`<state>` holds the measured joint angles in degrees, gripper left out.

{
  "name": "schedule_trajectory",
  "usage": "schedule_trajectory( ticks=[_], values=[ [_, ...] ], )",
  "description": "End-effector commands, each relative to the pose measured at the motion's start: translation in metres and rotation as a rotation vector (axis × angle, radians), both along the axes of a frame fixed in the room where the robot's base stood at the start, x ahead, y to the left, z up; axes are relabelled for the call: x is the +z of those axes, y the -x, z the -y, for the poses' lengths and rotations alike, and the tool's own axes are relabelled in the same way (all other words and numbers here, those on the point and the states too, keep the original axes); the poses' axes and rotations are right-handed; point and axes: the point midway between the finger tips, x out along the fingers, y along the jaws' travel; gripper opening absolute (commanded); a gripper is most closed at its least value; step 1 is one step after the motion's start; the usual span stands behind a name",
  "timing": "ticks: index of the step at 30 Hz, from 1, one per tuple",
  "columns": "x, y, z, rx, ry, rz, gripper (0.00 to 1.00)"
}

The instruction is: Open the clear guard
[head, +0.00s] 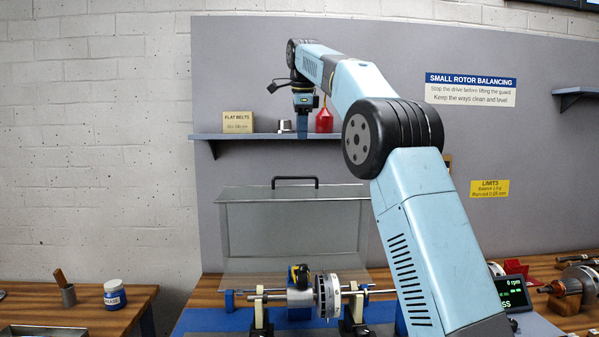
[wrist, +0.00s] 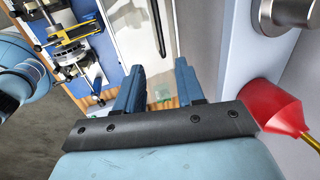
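The clear guard (head: 293,232) is a see-through panelled box with a black bar handle (head: 295,181) along its top edge. It stands at the back of the bench, behind the rotor (head: 328,295) in the head view. The handle also shows in the wrist view (wrist: 158,28), beyond and between my fingertips. My gripper (head: 302,134) points down, above the handle and apart from it, in front of the shelf. In the wrist view my gripper (wrist: 159,68) has its two blue fingers spread with nothing between them.
The wall shelf (head: 265,137) is close beside my gripper, with a red oil can (head: 324,121), a metal cup (head: 285,126) and a flat belts box (head: 238,122). The oil can also looms at right in the wrist view (wrist: 268,105). A drive readout (head: 512,291) stands at right.

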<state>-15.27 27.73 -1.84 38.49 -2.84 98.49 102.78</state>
Motion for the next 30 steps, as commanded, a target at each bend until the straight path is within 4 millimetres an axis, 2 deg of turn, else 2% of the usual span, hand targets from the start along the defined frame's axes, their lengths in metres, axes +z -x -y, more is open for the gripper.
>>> schedule_trajectory(
  ticks=[8,21,30],
  values=[
    [-0.024,-0.007,0.000,-0.004,0.000,-0.003,0.38],
    [-0.097,-0.027,-0.001,-0.002,0.000,-0.003,0.38],
    [-0.128,-0.036,-0.001,-0.002,-0.001,-0.002,0.38]
  ],
)
